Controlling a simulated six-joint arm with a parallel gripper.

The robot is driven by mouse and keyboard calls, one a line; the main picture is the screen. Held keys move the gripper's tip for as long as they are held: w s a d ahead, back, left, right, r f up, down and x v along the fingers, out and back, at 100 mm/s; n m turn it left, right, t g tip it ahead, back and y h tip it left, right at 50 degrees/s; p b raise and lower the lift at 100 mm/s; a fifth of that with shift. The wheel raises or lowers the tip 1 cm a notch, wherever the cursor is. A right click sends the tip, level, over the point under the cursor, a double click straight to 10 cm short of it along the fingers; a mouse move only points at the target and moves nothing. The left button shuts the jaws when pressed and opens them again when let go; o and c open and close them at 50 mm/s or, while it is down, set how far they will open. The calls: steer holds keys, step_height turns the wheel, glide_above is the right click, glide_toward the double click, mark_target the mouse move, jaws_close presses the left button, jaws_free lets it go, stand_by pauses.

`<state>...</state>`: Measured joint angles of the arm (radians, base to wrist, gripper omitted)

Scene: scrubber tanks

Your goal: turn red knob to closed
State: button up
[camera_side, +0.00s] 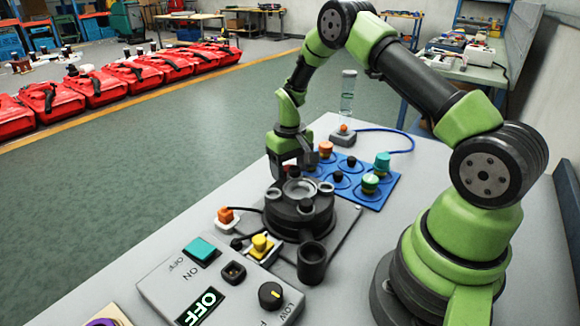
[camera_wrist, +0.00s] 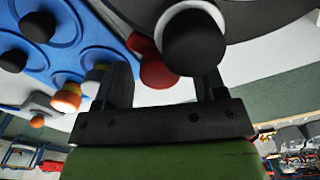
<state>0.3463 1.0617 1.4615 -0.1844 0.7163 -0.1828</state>
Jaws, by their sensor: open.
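The red knob (camera_wrist: 157,70) shows in the wrist view, partly covered by a round black cap (camera_wrist: 194,42). It lies between the two dark fingers of my gripper (camera_wrist: 164,74) in that picture. I cannot tell whether either finger touches it. My gripper is open and also shows in the side view (camera_side: 291,163), at the far side of the black round tank unit (camera_side: 300,222). The red knob cannot be made out in the side view.
A blue plate (camera_side: 352,195) with teal, orange and black knobs lies behind the tank unit. A grey control box (camera_side: 165,288) reading OFF stands at the front. Small orange and yellow connectors (camera_side: 262,243) sit between box and tank. The table's left edge is clear.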

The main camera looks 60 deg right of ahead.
steer(key=shift+c, duration=0.2)
steer(key=c, duration=0.9)
steer(key=shift+m, duration=0.3)
steer(key=m, duration=0.9)
steer(key=shift+m, duration=2.1)
